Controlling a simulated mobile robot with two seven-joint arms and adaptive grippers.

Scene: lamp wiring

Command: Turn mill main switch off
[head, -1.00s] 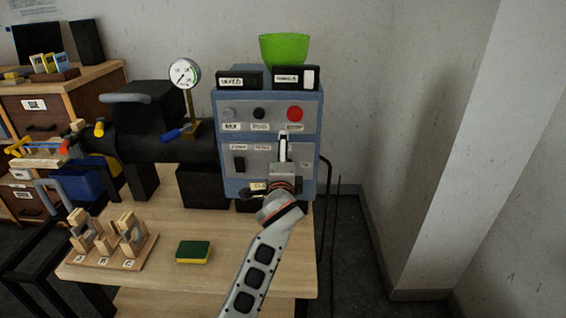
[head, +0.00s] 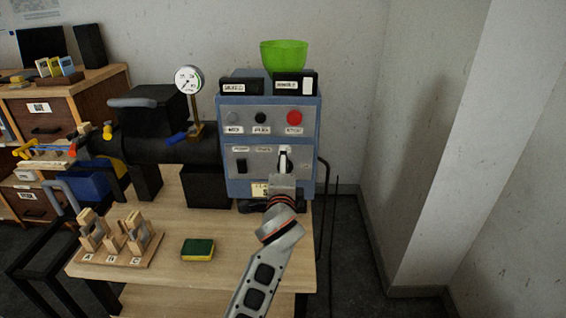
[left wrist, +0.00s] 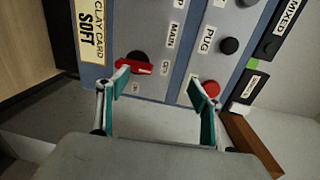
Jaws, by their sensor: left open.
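The mill's blue control box (head: 311,133) stands on the wooden table. In the left wrist view, the main switch (left wrist: 133,67) has a red handle on a black round base, beside the MAIN label (left wrist: 172,35). In the head view my gripper covers the switch. My left gripper (head: 285,158) is in front of the panel's lower right part. In the left wrist view, my left gripper (left wrist: 158,80) is open and empty. One green-padded finger is close by the red handle; I cannot tell whether they touch. My right gripper is not in view.
A green bowl-like hopper (head: 284,54) and two black labelled boxes are on top of the control box. A pressure gauge (head: 188,79) stands left of it. A sponge (head: 198,250) and a wooden rack (head: 148,259) are on the table front. The wall corner is right.

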